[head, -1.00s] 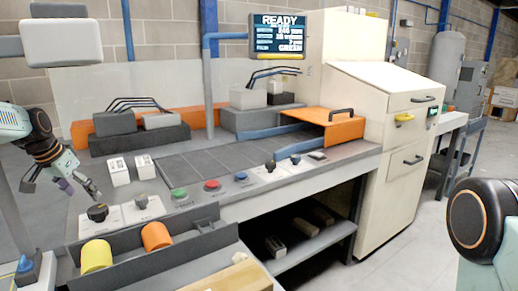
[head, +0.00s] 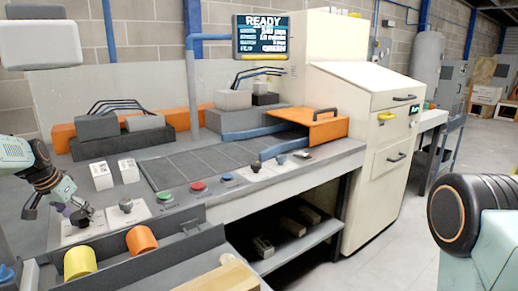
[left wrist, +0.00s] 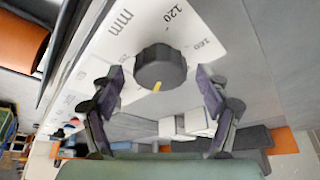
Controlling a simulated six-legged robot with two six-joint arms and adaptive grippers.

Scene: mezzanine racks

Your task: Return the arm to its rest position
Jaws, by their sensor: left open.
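My left arm comes in from the left in the head view, with its open, empty left gripper (head: 58,210) low over the near left end of the bench. A black dial knob (head: 82,217) on a white plate is close by its fingers. In the left wrist view the same knob (left wrist: 160,68), with a yellow mark, shows ahead between the two spread fingers of the gripper (left wrist: 160,92). The fingers look apart from it. Printed marks "mm" and "120" are on the plate (left wrist: 195,25). My right gripper is not in view.
A second knob (head: 125,205) and red button (head: 198,187) are along the bench edge. A yellow cylinder (head: 80,263) and orange cylinder (head: 141,240) lie in a grey trough in front. White blocks (head: 101,175) stand behind the knobs. A screen (head: 262,37) reads READY.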

